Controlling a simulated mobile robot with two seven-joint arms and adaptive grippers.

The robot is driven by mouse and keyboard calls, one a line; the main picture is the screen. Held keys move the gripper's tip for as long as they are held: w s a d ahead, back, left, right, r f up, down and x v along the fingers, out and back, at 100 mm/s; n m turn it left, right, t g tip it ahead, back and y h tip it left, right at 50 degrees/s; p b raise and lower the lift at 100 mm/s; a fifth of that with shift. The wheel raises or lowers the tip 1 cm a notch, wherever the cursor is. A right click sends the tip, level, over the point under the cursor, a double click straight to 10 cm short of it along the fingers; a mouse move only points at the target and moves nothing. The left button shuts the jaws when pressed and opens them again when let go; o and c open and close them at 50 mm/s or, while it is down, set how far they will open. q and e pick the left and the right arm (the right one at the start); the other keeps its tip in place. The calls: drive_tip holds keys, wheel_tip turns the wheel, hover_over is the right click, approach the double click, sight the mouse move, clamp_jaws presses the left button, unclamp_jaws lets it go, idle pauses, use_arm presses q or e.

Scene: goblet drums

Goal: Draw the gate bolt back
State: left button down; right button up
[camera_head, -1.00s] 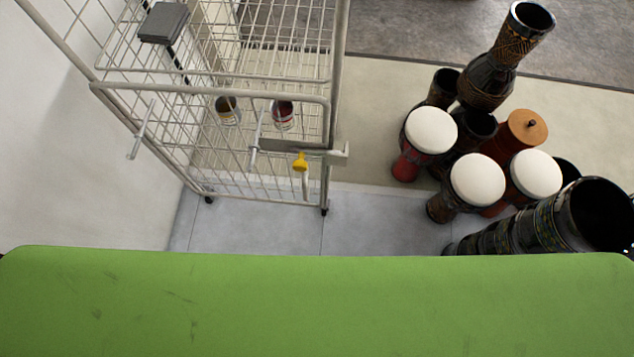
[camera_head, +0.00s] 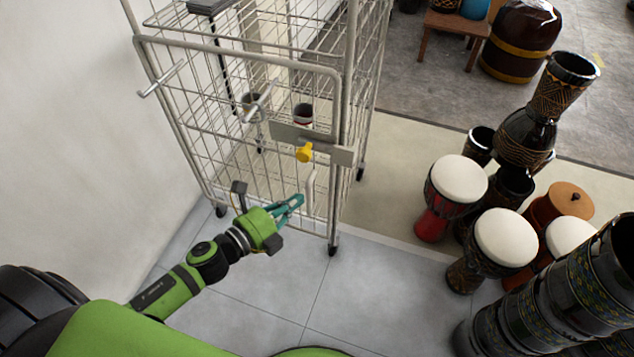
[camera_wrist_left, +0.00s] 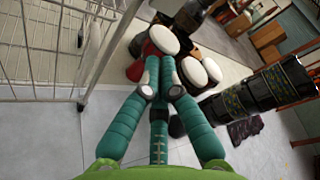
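The gate is the front of a wire cage trolley (camera_head: 237,44). A grey bolt plate (camera_head: 341,156) is fixed across its right side at mid-height. A yellow bolt knob (camera_head: 304,153) sticks out from the plate. My left gripper (camera_head: 300,200) has teal fingers. It is below the knob and in front of the gate's lower part, apart from the knob. Its fingertips come together with nothing between them; they also show in the left wrist view (camera_wrist_left: 160,60). The knob is not visible in the left wrist view. My right gripper is out of view.
Goblet drums with white heads (camera_head: 460,179) and tall dark drums (camera_head: 560,275) stand on the right. A white wall (camera_head: 70,120) is close on the left. The tiled floor (camera_head: 370,280) before the cage is clear.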

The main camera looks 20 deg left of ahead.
use_arm(q)
drive_tip(key=shift+w+a, duration=0.1)
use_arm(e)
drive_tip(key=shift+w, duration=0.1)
use_arm(q)
drive_tip(key=x, duration=1)
drive_tip(key=a, duration=0.1)
drive_tip(key=a+r+p, duration=0.1)
drive_tip(key=a, duration=0.1)
drive_tip(key=shift+w+a+r, duration=0.2)
drive_tip(key=shift+r, duration=0.05)
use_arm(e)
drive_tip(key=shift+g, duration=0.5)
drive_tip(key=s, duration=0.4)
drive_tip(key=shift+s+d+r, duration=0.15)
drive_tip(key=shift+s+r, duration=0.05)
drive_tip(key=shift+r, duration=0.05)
